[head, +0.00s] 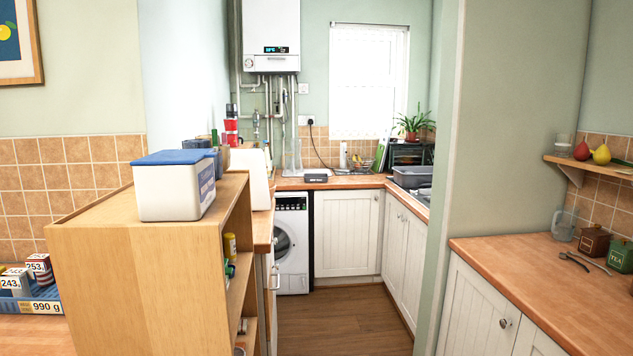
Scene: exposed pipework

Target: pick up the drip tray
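I cannot tell for sure which thing is the drip tray. A small dark grey, low box-like thing (316,176) lies on the far wooden counter, below the boiler (271,38) and its pipes. A larger grey tray or basin (411,177) stands on the right-hand counter of the far kitchen area, beside the sink. Both are small and far off. Neither of my grippers shows in the head view.
A wooden shelf unit (135,280) with a blue-lidded white box (176,186) on top stands close at left. A wooden counter (540,283) juts in at right. Between them, clear wooden floor (340,322) leads to the washing machine (291,243).

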